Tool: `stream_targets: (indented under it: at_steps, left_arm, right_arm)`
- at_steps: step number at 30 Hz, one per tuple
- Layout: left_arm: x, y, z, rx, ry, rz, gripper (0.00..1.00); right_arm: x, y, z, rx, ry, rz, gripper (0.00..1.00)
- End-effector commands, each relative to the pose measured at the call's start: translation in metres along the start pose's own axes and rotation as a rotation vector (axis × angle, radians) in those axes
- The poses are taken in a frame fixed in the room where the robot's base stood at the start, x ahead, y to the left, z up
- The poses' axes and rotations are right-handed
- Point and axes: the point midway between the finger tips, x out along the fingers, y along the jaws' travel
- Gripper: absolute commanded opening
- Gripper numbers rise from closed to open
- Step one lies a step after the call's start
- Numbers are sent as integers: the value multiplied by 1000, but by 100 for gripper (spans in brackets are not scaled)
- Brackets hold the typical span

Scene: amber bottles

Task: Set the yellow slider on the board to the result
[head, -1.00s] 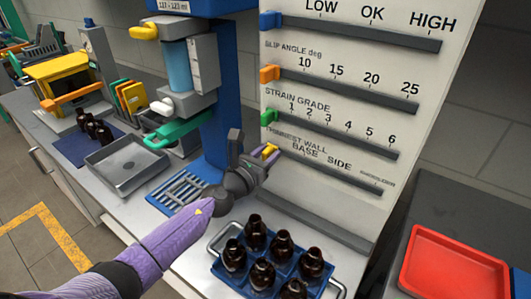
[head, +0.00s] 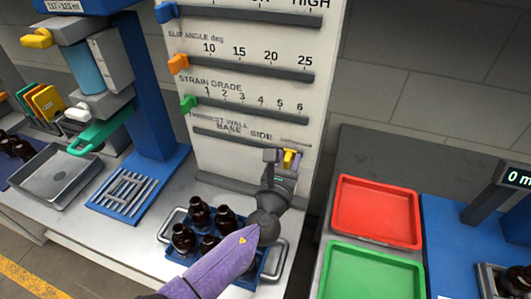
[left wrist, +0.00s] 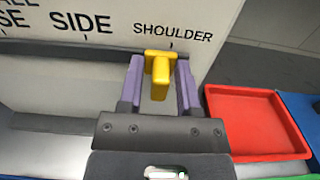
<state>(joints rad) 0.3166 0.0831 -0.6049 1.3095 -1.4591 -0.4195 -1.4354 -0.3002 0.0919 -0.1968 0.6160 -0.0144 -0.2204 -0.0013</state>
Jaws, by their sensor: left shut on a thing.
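The white board (head: 255,100) stands upright with several labelled slider tracks. The yellow slider (head: 290,158) is at the right end of the lowest labelled track, thinnest wall. In the left wrist view the yellow slider (left wrist: 158,75) sits under the word SHOULDER, close to its tick mark. My left gripper (head: 284,157) is shut on the yellow slider, with its purple fingers (left wrist: 159,88) on either side of it. The blue slider (head: 165,12), orange slider (head: 178,63) and green slider (head: 188,103) are at the left ends of their tracks. My right gripper is not in view.
A blue crate of amber bottles (head: 199,212) stands in front of the board, below my left arm. A red tray (head: 376,212) and a green tray (head: 370,272) lie to the right. A grey metal tray (head: 56,175) is at the left.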

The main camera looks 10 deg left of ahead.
Motion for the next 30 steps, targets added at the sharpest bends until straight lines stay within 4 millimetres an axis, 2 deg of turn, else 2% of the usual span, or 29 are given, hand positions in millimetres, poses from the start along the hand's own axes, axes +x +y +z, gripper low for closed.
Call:
stream_targets:
  at_steps: [6, 16, 17, 18, 19, 30]
  left_arm:
    - [0, -13, 1, 0, -2, -1, 0]
    - [0, -15, 0, -1, -1, -5, 0]
    - [0, -15, 0, -1, -1, -5, 45]
    - [0, -15, 0, -2, -1, -5, 53]
    - [0, -15, 0, -1, -1, -4, 56]
    - [0, -14, 0, 0, 0, -2, 56]
  right_arm:
    - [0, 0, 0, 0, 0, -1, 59]
    - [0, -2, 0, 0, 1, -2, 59]
    - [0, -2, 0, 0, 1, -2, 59]
    - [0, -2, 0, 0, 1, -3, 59]
    - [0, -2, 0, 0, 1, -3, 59]
    - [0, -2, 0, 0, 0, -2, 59]
